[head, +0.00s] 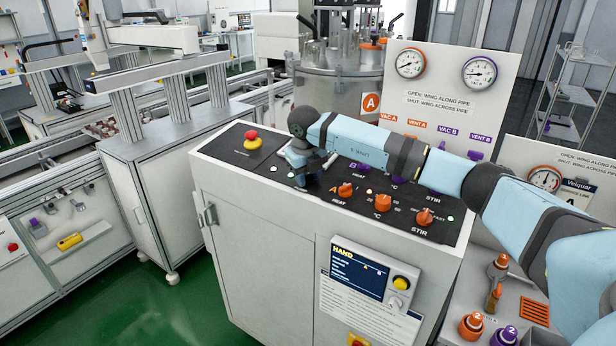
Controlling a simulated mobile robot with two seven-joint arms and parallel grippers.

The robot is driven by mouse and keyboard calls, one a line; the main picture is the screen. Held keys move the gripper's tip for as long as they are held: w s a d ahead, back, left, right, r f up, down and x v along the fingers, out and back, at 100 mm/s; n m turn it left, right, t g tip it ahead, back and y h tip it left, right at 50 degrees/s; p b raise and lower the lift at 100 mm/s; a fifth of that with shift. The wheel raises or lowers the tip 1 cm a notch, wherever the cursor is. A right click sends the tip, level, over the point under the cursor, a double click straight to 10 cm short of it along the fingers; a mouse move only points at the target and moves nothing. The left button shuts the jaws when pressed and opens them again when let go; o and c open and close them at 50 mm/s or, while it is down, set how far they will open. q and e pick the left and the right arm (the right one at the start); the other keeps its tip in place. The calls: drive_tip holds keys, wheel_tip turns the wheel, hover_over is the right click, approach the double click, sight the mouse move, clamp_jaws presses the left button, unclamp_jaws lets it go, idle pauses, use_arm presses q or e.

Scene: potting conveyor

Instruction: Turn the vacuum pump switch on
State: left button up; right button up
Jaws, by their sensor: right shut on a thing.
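My right gripper (308,165) reaches in from the right and is down at the left part of the black control panel (232,156). Its jaws are shut on a small control there, at the place of the vacuum pump switch. The gripper hides the control, so its position and label cannot be read. Small lit indicators show close to the jaws. My left gripper is out of view.
A red emergency button (251,137) on a yellow base stands left of the gripper. Orange knobs (383,202) and purple knobs sit to its right. A gauge board (440,95) rises behind. Orange-capped and purple-capped bottles (472,325) stand at the lower right.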

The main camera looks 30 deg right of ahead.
drive_tip(key=shift+m, duration=0.4)
drive_tip(key=o, duration=0.9)
drive_tip(key=b+v, duration=0.1)
drive_tip(key=v, duration=1.3)
drive_tip(key=shift+f, duration=0.1)
